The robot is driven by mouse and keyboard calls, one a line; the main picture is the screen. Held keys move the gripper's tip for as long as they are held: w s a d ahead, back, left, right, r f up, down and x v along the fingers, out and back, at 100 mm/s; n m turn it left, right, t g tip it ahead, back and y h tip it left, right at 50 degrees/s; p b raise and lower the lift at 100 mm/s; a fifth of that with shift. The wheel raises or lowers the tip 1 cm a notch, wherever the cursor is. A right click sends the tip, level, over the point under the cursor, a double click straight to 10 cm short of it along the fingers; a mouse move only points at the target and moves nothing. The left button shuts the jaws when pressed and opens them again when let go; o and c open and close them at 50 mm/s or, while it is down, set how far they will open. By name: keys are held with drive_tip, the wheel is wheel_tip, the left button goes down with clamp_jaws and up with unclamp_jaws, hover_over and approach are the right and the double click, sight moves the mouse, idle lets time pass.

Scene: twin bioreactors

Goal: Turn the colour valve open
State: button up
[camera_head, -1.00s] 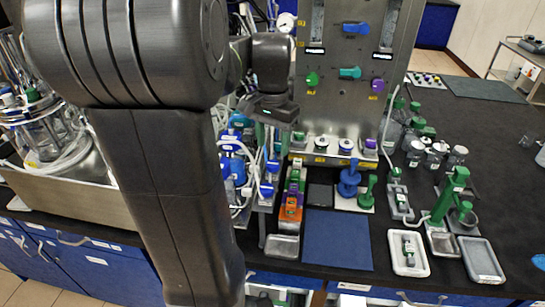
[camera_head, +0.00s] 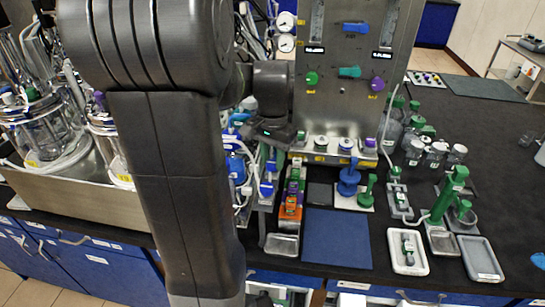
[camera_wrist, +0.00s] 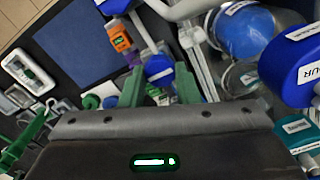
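The steel panel (camera_head: 335,110) carries several coloured valve handles in the head view: a blue one (camera_head: 355,27) at the top, a teal one (camera_head: 349,72) in the middle, a green one (camera_head: 312,79) at left and a purple one (camera_head: 377,84) at right. Their labels are too small to read, so I cannot tell which is the colour valve. My gripper (camera_head: 272,133) is beside the panel's left edge, below the green handle and apart from all the handles. A large blue part (camera_wrist: 298,68) with a label ending "UR" fills the wrist view's right edge.
Small stands with a blue (camera_head: 349,180) and a green (camera_head: 367,190) part are below the panel. A blue mat (camera_head: 338,240) lies in front. Glass vessels and tubing crowd the left. Bottles (camera_head: 434,152) stand at right on the black bench.

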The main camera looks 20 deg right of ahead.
drive_tip(key=shift+n, duration=0.4)
drive_tip(key=n+p, duration=0.1)
drive_tip(key=n, duration=0.2)
drive_tip(key=shift+n, duration=0.3)
drive_tip(key=n, duration=0.4)
drive_tip(key=shift+n, duration=0.3)
drive_tip(key=n+p, duration=0.1)
drive_tip(key=n, duration=0.3)
drive_tip(key=shift+n, duration=0.3)
drive_tip(key=n, duration=0.4)
drive_tip(key=shift+n, duration=0.3)
drive_tip(key=o, duration=1)
drive_tip(key=shift+c, duration=0.2)
drive_tip(key=shift+r, duration=0.15)
